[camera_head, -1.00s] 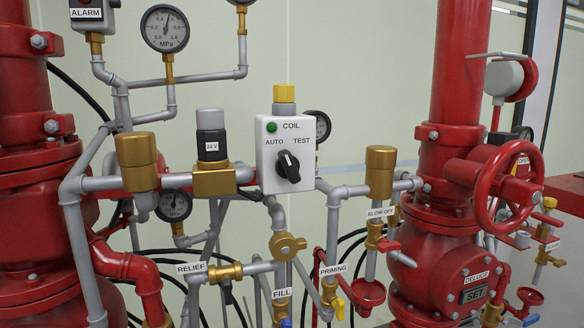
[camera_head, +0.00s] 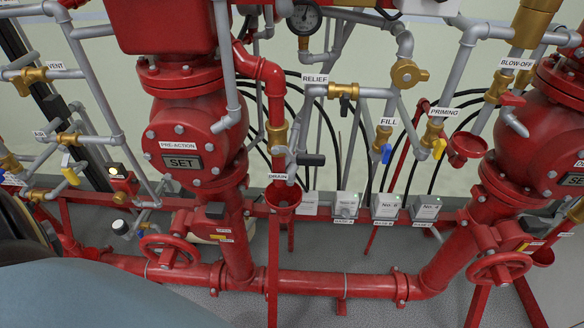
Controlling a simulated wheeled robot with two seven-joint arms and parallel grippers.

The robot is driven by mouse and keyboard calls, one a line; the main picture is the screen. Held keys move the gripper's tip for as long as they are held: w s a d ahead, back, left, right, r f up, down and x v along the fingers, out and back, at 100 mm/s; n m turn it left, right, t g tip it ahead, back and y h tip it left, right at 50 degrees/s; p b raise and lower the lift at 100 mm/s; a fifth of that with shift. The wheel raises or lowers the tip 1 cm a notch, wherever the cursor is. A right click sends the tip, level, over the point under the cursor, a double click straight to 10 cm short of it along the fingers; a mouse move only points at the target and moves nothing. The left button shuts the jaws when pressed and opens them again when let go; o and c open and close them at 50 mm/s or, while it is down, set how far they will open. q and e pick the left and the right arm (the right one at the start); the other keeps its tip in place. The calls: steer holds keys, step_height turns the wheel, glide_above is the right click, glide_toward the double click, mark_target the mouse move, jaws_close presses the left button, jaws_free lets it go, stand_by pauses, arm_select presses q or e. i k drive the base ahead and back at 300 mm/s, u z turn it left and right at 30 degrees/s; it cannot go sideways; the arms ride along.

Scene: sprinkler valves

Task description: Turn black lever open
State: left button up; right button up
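Two black levers show. One black lever (camera_head: 312,159) sticks out to the right of the brass drain valve (camera_head: 277,135), near the DRAIN label (camera_head: 278,176), and looks roughly level. A smaller black lever (camera_head: 344,107) hangs down below the brass relief valve (camera_head: 343,90), right of the RELIEF label (camera_head: 315,78). The frame does not show which one the task means. Neither of my grippers is in view, and nothing touches either lever.
A red pre-action valve body (camera_head: 190,135) stands left of the drain valve. A red funnel (camera_head: 283,197) sits below it. Blue (camera_head: 386,153) and yellow (camera_head: 438,148) levers hang to the right. A red pipe (camera_head: 330,284) runs low across the front.

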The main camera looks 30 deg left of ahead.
mark_target(304, 159)
steer(key=u, duration=1)
